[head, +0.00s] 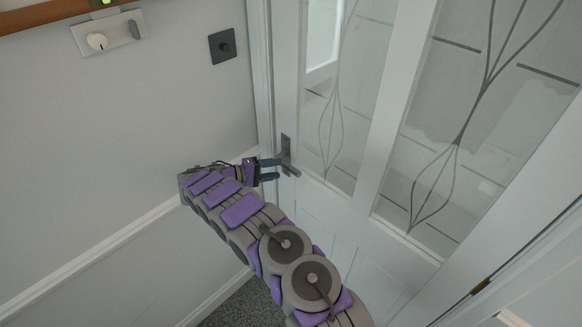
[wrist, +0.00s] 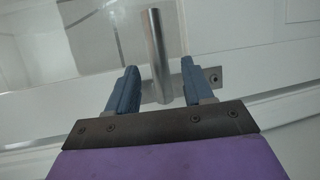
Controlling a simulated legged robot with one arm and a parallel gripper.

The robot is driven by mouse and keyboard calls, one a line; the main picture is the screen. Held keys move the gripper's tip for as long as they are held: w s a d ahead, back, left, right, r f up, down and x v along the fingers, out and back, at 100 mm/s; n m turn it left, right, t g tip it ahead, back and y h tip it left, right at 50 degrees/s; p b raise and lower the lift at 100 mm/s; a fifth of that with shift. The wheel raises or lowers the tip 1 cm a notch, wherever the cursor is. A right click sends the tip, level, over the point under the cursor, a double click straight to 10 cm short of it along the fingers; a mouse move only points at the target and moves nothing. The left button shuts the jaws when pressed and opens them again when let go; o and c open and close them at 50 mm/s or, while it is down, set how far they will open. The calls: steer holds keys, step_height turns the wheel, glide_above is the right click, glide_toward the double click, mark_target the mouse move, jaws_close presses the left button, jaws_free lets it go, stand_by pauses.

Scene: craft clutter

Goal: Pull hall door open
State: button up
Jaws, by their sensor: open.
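The hall door (head: 362,150) is white with two patterned glass panels and looks closed in its frame. Its metal lever handle (head: 291,170) is on a dark plate at the door's left edge. My gripper (head: 272,168) is open right at the handle in the head view. In the wrist view, my gripper (wrist: 157,85) has its two blue fingers apart, with the handle's bar (wrist: 155,50) showing in the gap between them. I see clear space on both sides of the bar. Contact with the fingers cannot be told.
The grey wall (head: 130,130) left of the door carries a dark switch (head: 222,46) and a pale control box (head: 108,34) under a wooden shelf (head: 50,14). A white dado rail (head: 90,255) runs along the wall. Dark carpet (head: 245,303) shows below.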

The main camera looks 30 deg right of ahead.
mark_target(292, 167)
steer(key=d+f, duration=0.1)
steer(key=d, duration=0.6)
steer(key=shift+s+d+f, duration=0.15)
steer(key=shift+s+d, duration=0.05)
steer(key=shift+d, duration=0.05)
steer(key=shift+a, duration=0.1)
jaws_close()
steer(key=shift+s+f, duration=0.1)
